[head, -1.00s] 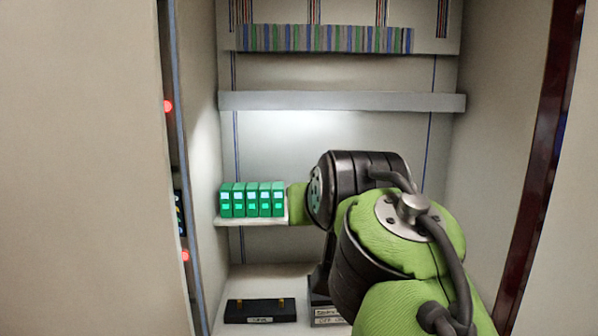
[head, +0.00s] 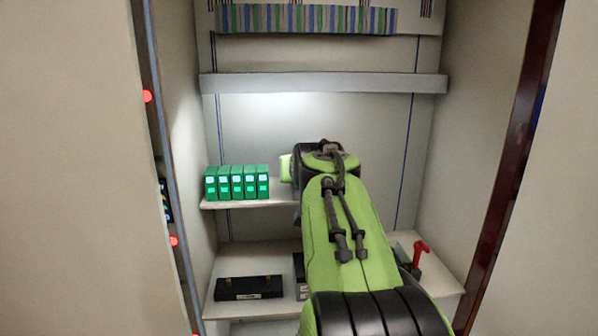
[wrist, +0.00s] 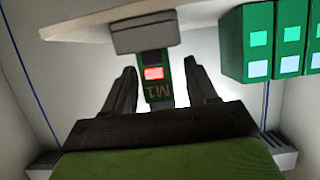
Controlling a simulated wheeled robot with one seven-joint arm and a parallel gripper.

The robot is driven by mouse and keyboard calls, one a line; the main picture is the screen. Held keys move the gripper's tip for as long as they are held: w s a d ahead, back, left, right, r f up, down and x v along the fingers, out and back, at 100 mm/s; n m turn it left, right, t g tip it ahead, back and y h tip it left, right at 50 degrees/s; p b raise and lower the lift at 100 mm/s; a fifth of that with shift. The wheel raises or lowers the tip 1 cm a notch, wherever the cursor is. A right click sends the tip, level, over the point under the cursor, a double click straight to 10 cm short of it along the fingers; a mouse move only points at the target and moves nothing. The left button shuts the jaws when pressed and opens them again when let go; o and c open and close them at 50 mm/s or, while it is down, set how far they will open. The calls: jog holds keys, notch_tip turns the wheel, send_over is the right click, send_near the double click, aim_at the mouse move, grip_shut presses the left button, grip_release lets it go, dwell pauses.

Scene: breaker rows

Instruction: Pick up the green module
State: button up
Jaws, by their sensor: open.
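My gripper (wrist: 159,68) is open, with one finger on each side of this module and a visible gap on both sides. I cannot tell how far the fingers reach along it. In the head view, my arm hides the gripper and this module. A row of several green modules (head: 237,183) with lit pale and green windows stands on the shelf to the left.
The row also shows at the right of the wrist view (wrist: 275,45), beside my gripper. Below are a black block with brass posts (head: 248,288) and a red handle (head: 421,252) at right. A grey bar (head: 320,84) crosses above. Cabinet walls close both sides.

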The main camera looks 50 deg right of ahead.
jog(key=shift+w+d+f, duration=0.1)
jog(key=shift+w+d, duration=0.15)
jog(key=shift+s+a, duration=0.2)
jog(key=shift+s, duration=0.05)
jog(key=c, duration=0.3)
jog(key=shift+w, duration=0.1)
jog(key=c, duration=0.8)
jog(key=shift+o, duration=0.2)
notch_tip(320, 180, up, 10)
jog(key=p, duration=0.2)
jog(key=shift+d+p, duration=0.1)
jog(key=shift+p, duration=0.2)
